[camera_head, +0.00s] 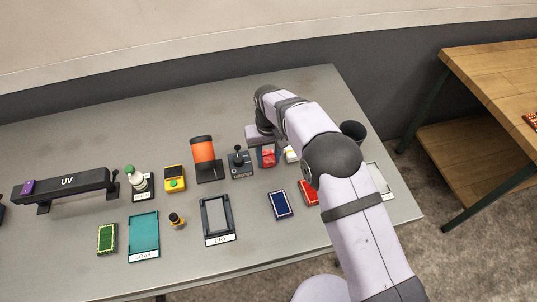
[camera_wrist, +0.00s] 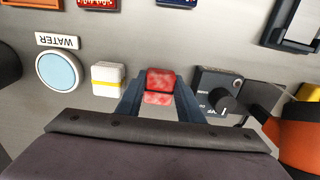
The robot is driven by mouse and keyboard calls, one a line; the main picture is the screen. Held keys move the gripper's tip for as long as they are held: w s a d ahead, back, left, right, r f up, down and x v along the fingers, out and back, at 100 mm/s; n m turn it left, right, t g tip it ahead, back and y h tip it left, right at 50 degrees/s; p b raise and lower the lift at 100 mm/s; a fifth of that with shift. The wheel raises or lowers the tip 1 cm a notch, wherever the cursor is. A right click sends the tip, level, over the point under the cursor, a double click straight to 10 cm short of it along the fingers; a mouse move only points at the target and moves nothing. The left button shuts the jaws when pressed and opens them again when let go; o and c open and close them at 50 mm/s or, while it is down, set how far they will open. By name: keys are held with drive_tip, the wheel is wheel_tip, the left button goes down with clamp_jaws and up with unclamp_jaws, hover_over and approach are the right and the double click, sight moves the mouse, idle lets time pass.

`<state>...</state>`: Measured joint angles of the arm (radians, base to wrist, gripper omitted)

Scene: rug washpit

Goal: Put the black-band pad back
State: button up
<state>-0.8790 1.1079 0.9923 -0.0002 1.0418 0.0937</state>
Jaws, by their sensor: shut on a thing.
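My gripper (camera_wrist: 158,98) is shut on a small red, blotchy block (camera_wrist: 159,79) with a dark line across its middle; it looks like the black-band pad. The fingers press on its left and right sides in the wrist view. In the head view the red block (camera_head: 267,158) shows just left of my arm. I cannot tell whether it touches the table. A white pad with a yellow band (camera_wrist: 108,80) stands apart to its left in the wrist view, and is partly hidden by my arm in the head view (camera_head: 290,154).
A dark knobbed device (camera_head: 240,163) and an orange cylinder (camera_head: 204,155) stand close left of the gripper. The WATER cup (camera_wrist: 58,72) is beyond the yellow-band pad. Blue (camera_head: 280,205) and red (camera_head: 307,195) rug pieces and an empty dark-framed tray (camera_head: 204,222) lie nearer the front.

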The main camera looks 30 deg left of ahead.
sight(269, 158)
drive_tip(key=shift+f, duration=0.1)
drive_tip(key=o, duration=0.9)
drive_tip(key=shift+o, duration=0.2)
wheel_tip(269, 158, up, 12)
drive_tip(key=b, duration=0.3)
drive_tip(key=shift+b, duration=0.3)
drive_tip(key=shift+d, duration=0.1)
